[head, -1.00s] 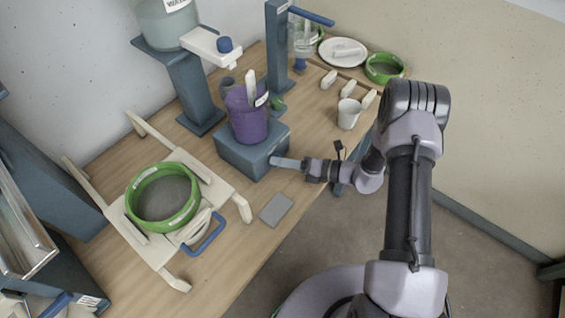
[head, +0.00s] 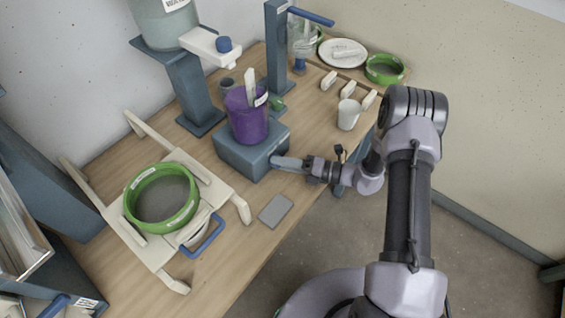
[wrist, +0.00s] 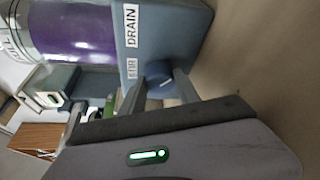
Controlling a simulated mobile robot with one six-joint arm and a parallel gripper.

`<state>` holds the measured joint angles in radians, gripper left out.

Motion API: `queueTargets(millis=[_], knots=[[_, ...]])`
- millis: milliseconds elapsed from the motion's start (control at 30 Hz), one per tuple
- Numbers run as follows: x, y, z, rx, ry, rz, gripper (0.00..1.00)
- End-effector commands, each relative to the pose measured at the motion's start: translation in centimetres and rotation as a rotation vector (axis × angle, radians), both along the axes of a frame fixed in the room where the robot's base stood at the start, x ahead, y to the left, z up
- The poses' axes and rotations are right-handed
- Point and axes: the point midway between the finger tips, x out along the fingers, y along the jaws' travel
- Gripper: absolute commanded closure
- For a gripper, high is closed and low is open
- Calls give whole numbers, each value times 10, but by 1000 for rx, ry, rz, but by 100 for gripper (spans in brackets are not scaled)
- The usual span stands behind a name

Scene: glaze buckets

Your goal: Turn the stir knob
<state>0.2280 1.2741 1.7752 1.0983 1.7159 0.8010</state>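The blue stir knob (wrist: 160,83) sits on the face of the blue-grey box (head: 238,155), beside a partly hidden label ending in "TIR" and below a "DRAIN" label in the wrist view. My gripper (head: 274,161) is at the box's right side. In the wrist view my gripper (wrist: 160,80) has one finger on each side of the knob, and they appear to be against it. A small pale mark shows on the knob. The purple bucket (head: 247,125) with a pale paddle stands on the box. The knob is hidden in the head view.
A cream rack (head: 235,195) holding a green-rimmed sieve (head: 133,215) stands to the left. A grey tile (head: 276,211) lies near the table's front edge. A white cup (head: 348,114) and a green bowl (head: 385,67) are to the right and back.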

Motion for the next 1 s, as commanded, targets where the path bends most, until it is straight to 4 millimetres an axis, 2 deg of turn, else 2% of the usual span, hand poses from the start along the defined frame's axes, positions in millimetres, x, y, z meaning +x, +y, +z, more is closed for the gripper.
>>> queueTargets(millis=[33, 100, 533, 633, 767, 1000], knots=[[0, 0, 0, 0, 0, -1, 53], [0, 0, 0, 0, 0, 0, 41], [0, 0, 0, 0, 0, 0, 41], [-1, -7, 2, 0, 0, -2, 41], [-9, -32, 7, 0, 0, -5, 41], [-29, -103, 18, -1, -2, -7, 41]])
